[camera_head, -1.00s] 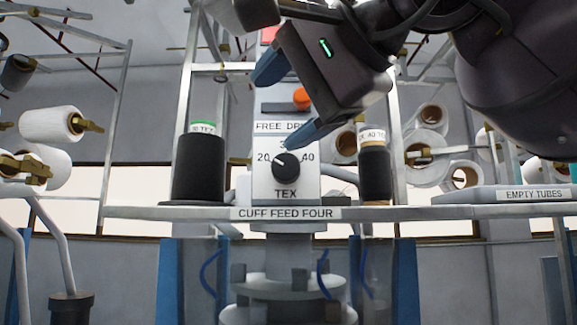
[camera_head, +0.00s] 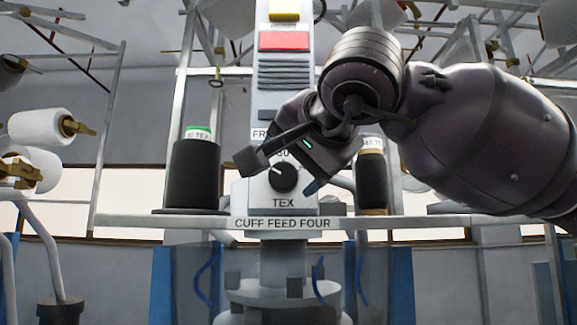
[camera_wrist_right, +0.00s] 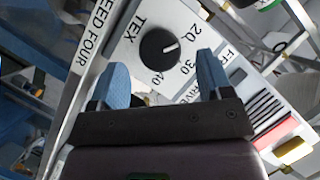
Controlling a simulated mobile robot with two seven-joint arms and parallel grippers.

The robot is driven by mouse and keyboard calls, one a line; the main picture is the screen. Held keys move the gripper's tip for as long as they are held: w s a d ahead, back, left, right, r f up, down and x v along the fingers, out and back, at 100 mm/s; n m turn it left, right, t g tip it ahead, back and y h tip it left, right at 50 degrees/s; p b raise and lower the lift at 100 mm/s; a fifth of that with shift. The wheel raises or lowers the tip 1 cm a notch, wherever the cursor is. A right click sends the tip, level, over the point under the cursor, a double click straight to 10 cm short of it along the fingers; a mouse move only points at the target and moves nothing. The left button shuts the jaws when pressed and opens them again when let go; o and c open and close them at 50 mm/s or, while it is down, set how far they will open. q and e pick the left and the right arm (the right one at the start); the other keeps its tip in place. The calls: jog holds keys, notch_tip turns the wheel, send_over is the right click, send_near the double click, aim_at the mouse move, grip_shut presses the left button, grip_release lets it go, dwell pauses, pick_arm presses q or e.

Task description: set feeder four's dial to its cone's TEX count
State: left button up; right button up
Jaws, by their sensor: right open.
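The black dial (camera_head: 285,178) sits on a white plate marked TEX, above the CUFF FEED FOUR label (camera_head: 283,223). Its white pointer is turned up and left, close to the 20 mark; the dial also shows in the right wrist view (camera_wrist_right: 157,49), with 20, 30 and 40 around it. My right gripper (camera_head: 283,175) is open, its fingers on either side of the dial in view; I see no contact. A dark cone with a green-topped TEX label (camera_head: 197,175) stands left; its number is unclear. Another dark cone (camera_head: 372,183), label apparently 40 TEX, stands right. My left gripper is out of view.
A shelf rail (camera_head: 175,222) runs below the dial and cones. A red block (camera_head: 284,41) and a yellow block (camera_head: 284,10) sit higher on the feeder column. White cones (camera_head: 40,127) hang at left. My right arm covers much of the right side.

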aim_at(283, 176)
jog(key=shift+x, duration=1.15)
jog(key=shift+c, duration=0.3)
